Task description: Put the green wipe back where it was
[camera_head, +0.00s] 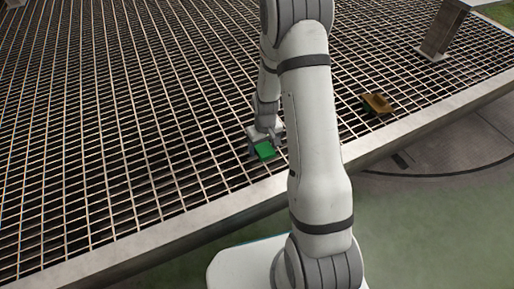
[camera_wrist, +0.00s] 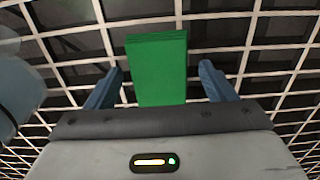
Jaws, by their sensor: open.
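The green wipe (camera_head: 265,150) lies on the metal grating (camera_head: 120,110), near its front edge. In the wrist view the wipe (camera_wrist: 157,65) is a flat green rectangle between and beyond the fingers of my gripper (camera_wrist: 163,82). A gap shows on each side, so neither finger touches it. In the head view my gripper (camera_head: 266,146) is low over the grating at the wipe, and the wrist hides part of it. My gripper is open.
A brown object (camera_head: 377,103) lies on the grating to the right of my arm. A grey post (camera_head: 440,35) stands at the upper right. The grating's solid border (camera_head: 180,230) runs along the front. The grating to the left is clear.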

